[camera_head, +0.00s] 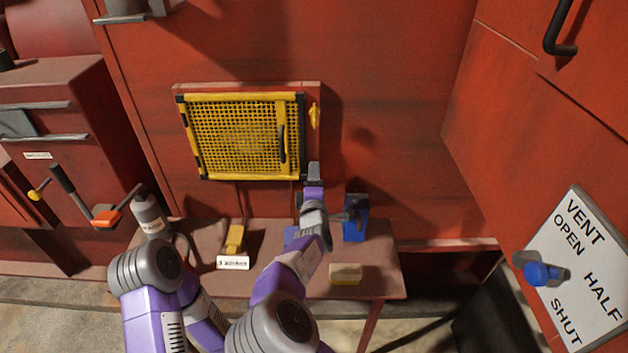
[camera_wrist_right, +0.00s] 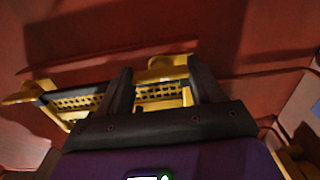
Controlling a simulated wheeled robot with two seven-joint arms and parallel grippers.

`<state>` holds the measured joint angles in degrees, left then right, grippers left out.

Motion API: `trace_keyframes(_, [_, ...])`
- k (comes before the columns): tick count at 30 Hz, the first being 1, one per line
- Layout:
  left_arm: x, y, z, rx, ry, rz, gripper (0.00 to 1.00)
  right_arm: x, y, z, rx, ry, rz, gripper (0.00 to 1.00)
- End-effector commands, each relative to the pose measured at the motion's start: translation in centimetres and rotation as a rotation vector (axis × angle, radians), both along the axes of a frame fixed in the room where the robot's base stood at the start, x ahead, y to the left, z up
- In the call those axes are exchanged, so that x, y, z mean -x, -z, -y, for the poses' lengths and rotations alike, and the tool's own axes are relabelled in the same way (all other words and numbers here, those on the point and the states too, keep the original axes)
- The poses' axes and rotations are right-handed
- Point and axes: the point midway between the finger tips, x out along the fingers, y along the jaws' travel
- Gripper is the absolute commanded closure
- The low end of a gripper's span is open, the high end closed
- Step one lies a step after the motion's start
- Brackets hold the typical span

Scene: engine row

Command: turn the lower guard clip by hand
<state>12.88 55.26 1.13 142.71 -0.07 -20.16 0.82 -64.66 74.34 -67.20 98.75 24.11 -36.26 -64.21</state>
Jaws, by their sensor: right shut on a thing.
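The yellow mesh guard (camera_head: 232,138) is closed flat in its red frame, with a dark handle (camera_head: 282,143) on its right side. The upper yellow clip (camera_head: 314,115) stands upright on the frame, right of the guard. My right gripper (camera_head: 314,170) is at the guard's lower right corner and covers the lower clip in the head view. In the right wrist view a yellow piece (camera_wrist_right: 172,63), apparently the lower guard clip, shows between the dark fingers; the gripper is shut on it. Its exact angle is unclear. My left gripper is not in view.
Below stands a bench (camera_head: 205,276) with a yellow tool (camera_head: 235,240), a bottle (camera_head: 149,214), a blue item (camera_head: 355,222) and a pale yellow block (camera_head: 345,274). A vent sign (camera_head: 585,265) with a blue knob (camera_head: 540,273) is at right. Red wall right of the guard is clear.

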Motion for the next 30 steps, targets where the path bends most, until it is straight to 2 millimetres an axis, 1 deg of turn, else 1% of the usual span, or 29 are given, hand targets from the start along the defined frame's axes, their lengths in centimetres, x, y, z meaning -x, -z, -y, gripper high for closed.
trace_keyframes(1, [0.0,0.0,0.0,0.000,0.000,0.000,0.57,-0.2,-0.7,0.1,0.005,0.000,0.014,0.65])
trace_keyframes(10, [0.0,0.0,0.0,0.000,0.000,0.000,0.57,-0.2,-0.7,0.1,0.007,0.000,0.015,0.65])
trace_keyframes(11, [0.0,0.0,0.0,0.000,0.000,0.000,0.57,-0.2,-0.7,0.1,0.007,0.000,0.015,0.30])
trace_keyframes(15, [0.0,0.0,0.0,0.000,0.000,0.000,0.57,-0.2,-0.6,0.2,0.007,0.001,0.012,0.08])
trace_keyframes(26, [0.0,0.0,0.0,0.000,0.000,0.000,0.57,0.0,-0.2,0.1,0.005,0.001,0.004,0.08])
trace_keyframes(30, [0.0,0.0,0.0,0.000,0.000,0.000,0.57,0.8,-0.2,0.0,0.005,0.000,0.003,0.08])
